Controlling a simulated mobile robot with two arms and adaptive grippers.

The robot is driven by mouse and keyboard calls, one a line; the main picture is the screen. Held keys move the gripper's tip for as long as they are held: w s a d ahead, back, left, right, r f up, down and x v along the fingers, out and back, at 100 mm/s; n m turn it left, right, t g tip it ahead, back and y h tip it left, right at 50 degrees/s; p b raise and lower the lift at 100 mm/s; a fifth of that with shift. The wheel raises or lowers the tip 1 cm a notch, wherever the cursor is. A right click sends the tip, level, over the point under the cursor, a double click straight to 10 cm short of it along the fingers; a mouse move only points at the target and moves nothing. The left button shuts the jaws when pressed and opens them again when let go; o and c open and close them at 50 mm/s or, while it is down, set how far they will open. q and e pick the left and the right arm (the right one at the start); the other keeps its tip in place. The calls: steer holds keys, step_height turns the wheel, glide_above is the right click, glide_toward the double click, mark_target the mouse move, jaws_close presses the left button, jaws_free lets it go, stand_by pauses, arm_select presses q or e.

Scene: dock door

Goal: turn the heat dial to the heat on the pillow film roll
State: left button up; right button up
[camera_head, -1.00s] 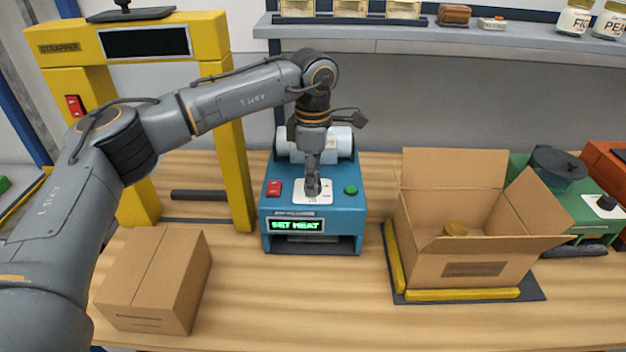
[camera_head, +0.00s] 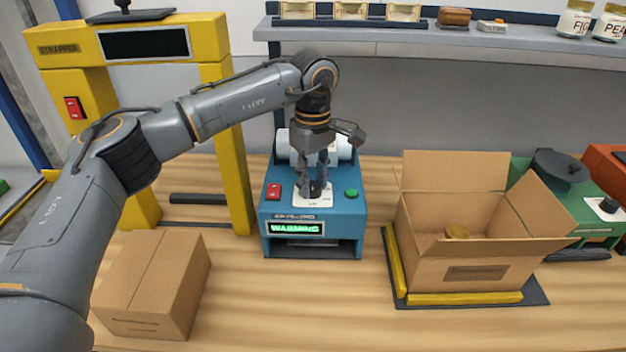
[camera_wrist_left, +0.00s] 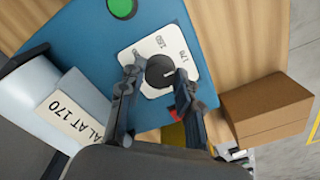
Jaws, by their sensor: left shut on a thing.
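The blue sealer (camera_head: 345,215) stands on the bench with a lit green display (camera_head: 295,228) reading "WARMING". In the left wrist view its dark round heat dial (camera_wrist_left: 160,72) sits on a white plate (camera_wrist_left: 150,50) with marks that look like 150 and 170. The dial's white pointer line points toward the 170 side; the exact alignment is unclear. The pale film roll (camera_head: 340,148) lies at the sealer's back; its label (camera_wrist_left: 72,115) shows "AL AT 170", partly cut off. My left gripper (camera_head: 315,188) is shut on the dial, one finger on each side. My right gripper is out of view.
A red switch (camera_head: 273,191) and a green button (camera_head: 351,193) flank the dial plate. A yellow strapper (camera_head: 230,150) and a closed carton (camera_head: 150,285) stand to the left. An open carton (camera_head: 480,265) stands to the right. A shelf (camera_head: 400,42) runs above.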

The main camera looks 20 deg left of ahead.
mark_target(313, 185)
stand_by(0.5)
arm_select(q)
steer(key=o, duration=1.2)
steer(key=shift+c, duration=0.2)
steer(key=shift+r, duration=0.25)
step_height(313, 185, up, 12)
steer(key=shift+f, duration=0.25)
